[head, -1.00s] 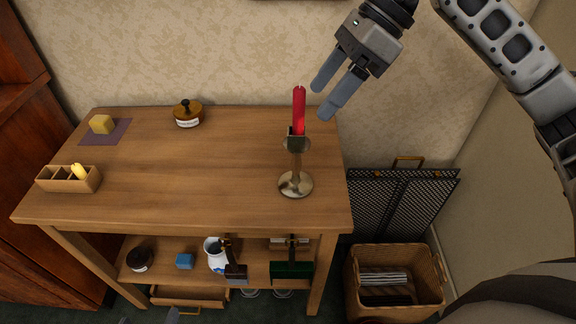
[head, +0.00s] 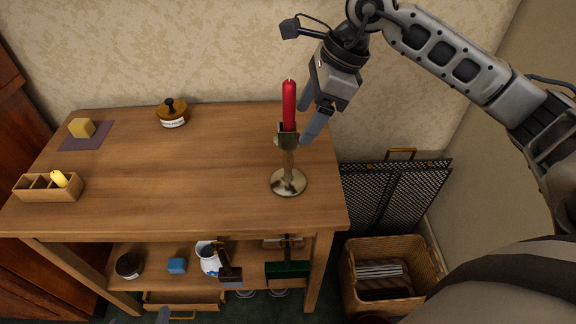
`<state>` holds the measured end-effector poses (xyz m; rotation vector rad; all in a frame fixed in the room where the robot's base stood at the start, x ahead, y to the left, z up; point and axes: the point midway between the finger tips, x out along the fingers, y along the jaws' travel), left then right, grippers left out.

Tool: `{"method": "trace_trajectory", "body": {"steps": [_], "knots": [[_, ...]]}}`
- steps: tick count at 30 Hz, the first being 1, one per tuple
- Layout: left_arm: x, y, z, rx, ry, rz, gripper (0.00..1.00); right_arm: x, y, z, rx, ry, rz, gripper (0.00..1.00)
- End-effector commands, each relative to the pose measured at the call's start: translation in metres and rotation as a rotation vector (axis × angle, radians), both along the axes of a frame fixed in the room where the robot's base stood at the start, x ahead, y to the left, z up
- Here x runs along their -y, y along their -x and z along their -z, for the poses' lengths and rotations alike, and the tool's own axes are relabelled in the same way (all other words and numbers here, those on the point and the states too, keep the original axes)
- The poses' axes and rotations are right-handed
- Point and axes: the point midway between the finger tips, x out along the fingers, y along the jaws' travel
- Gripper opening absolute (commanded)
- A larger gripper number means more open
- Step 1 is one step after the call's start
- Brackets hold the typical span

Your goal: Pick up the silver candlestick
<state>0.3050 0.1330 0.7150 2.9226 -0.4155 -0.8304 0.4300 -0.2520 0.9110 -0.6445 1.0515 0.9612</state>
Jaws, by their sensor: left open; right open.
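The silver candlestick (head: 288,181) stands upright near the right end of the wooden table (head: 200,205). It has a round base, a thin stem and a cup that holds a red candle (head: 289,105). My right gripper (head: 308,122) is open and points down, just right of the candle and the cup. One finger shows close beside the cup; I cannot tell whether it touches.
On the tabletop are a lidded jar (head: 172,113), a yellow block (head: 82,128) on a purple mat (head: 101,136) and a compartment box (head: 48,188). The lower shelf holds a white jug (head: 208,258) and a brush (head: 288,268). A wicker basket (head: 434,278) and mesh screen (head: 408,200) stand right.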

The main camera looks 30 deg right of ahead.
Motion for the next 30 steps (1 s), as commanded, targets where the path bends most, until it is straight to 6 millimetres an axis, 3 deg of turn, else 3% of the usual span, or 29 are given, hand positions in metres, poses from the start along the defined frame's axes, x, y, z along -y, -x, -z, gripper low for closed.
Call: {"method": "trace_trajectory", "body": {"steps": [7, 16, 17, 21, 24, 30], "knots": [[0.000, 0.001, 0.000, -0.005, 0.000, 0.000, 0.72, -0.012, -0.010, 0.033, -0.003, -0.002, -0.002, 0.72], [0.000, 0.001, 0.003, -0.011, -0.001, 0.001, 0.72, -0.014, -0.011, 0.039, -0.002, -0.001, -0.001, 0.72], [0.000, 0.001, 0.003, -0.010, -0.001, 0.000, 0.72, -0.014, -0.011, 0.039, -0.001, 0.000, 0.000, 0.69], [0.000, 0.001, 0.003, -0.010, -0.001, 0.000, 0.72, -0.014, -0.011, 0.039, -0.001, 0.000, 0.000, 0.30], [0.000, 0.001, 0.002, -0.009, -0.001, 0.000, 0.72, -0.014, -0.011, 0.038, 0.000, -0.001, -0.001, 0.07], [0.000, 0.000, 0.002, -0.007, -0.001, 0.001, 0.72, -0.014, -0.011, 0.038, 0.001, -0.001, -0.001, 0.06]]}}
